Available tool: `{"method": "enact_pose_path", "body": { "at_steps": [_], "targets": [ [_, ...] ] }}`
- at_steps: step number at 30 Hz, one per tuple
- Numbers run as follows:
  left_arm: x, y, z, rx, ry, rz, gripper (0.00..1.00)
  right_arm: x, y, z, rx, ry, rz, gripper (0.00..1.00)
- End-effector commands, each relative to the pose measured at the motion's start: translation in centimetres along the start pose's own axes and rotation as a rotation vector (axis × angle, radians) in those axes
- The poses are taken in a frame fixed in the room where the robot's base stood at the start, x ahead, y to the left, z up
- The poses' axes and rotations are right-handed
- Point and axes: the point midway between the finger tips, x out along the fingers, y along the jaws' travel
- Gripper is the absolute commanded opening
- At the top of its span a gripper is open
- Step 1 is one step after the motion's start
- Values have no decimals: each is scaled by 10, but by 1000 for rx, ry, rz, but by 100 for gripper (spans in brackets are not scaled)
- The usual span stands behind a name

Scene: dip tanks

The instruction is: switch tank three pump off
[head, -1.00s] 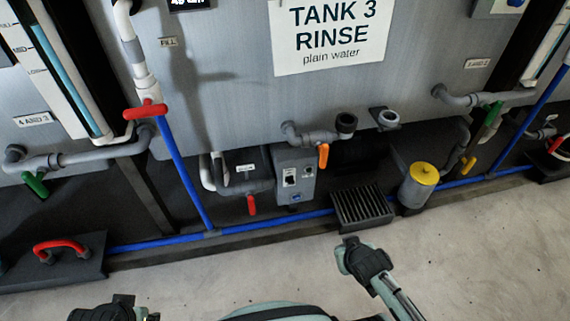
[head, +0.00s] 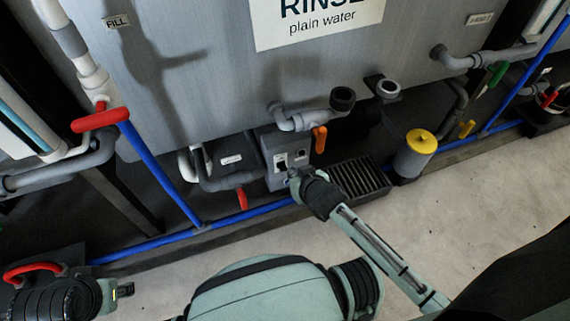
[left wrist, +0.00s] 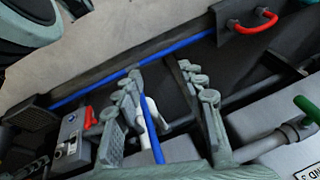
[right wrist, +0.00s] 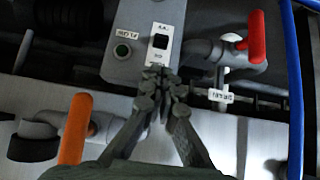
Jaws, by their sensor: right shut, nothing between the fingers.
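The grey pump switch box (head: 270,155) is mounted low below the "RINSE plain water" sign on the tank. In the head view my right gripper (head: 292,174) is at the box's lower front. My left gripper (left wrist: 165,75) is open and empty, well away from the box (left wrist: 70,135).
An orange-handled valve (head: 319,138) sits right of the box and a red-handled valve (head: 242,198) below left. A floor grate (head: 360,180), a yellow-topped canister (head: 421,141) and a blue pipe (head: 160,170) are close. Bare floor (head: 480,200) lies in front.

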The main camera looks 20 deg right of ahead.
Motion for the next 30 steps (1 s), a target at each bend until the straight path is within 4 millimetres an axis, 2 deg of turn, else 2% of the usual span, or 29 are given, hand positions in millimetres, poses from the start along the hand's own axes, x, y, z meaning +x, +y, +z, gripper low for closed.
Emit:
{"method": "enact_pose_path", "body": {
  "at_steps": [5,11,15,21,30],
  "targets": [
    [0,0,2,0,-2,-2,40,15,0,0,-1,1,0,0],
    [-25,-2,-2,-1,37,-10,40,56,0,1,0,1,1,0],
    [-23,12,-31,10,158,17,40,72,0,1,-1,0,0,0],
    [-27,26,-61,18,290,47,40,91,0,1,0,0,0,0],
    [-32,34,-76,21,359,63,40,100,0,0,0,0,-1,0]
  ]
}}
